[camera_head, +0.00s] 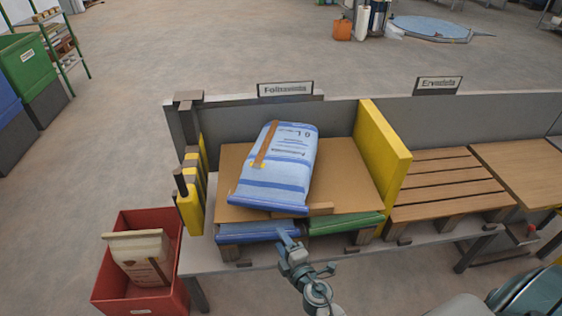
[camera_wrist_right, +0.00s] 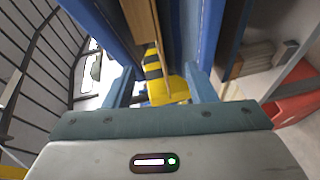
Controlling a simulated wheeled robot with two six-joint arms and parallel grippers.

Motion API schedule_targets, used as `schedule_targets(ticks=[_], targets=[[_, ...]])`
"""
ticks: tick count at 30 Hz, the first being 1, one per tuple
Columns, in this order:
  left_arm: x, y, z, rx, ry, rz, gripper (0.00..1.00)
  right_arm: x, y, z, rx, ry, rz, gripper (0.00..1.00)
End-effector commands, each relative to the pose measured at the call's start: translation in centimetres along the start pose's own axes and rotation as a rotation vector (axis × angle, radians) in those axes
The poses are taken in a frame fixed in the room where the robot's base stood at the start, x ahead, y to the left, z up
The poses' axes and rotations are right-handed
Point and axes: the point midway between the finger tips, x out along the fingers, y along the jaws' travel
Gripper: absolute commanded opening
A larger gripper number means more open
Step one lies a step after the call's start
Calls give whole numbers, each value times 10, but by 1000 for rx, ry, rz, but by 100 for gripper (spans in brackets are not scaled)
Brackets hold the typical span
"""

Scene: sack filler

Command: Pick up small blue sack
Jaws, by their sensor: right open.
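A blue sack (camera_head: 275,165) with pale panels and a brown strip lies slightly turned on a brown board (camera_head: 345,180) on the bench. A flat blue sack-like bundle (camera_head: 240,234) lies under the board's front left edge, with a green one (camera_head: 345,224) to its right. I cannot tell which blue item is the small sack. My right gripper (camera_head: 288,243) is at the front edge, just before the lower blue bundle. In the right wrist view its fingers (camera_wrist_right: 160,88) are apart, with nothing visibly clamped between them. My left gripper is not in view.
A yellow panel (camera_head: 382,150) bounds the board on the right, with a slatted wooden platform (camera_head: 440,182) beyond. Yellow and dark posts (camera_head: 190,200) stand at the left. A red crate (camera_head: 110,268) holding a cream sack (camera_head: 138,252) stands on the floor at front left.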

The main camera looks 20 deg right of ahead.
Motion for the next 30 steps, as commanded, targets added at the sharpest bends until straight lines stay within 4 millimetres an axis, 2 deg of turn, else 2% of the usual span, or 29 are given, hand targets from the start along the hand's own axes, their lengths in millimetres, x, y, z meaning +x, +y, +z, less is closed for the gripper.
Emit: schedule_targets(ticks=[1, 3, 7, 15, 22, 30], targets=[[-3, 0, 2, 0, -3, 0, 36, 1, 20, -7, -50, 19, 28, 50], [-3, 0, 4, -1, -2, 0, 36, 2, 37, -13, -107, 36, 53, 50], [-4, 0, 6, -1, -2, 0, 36, 9, 52, -18, -158, 51, 75, 50], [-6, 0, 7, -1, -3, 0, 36, 50, 55, -21, -162, 52, 75, 50], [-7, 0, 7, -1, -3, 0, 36, 67, 56, -21, -161, 51, 75, 50], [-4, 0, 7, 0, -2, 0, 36, 105, 59, -22, -161, 51, 74, 50]])
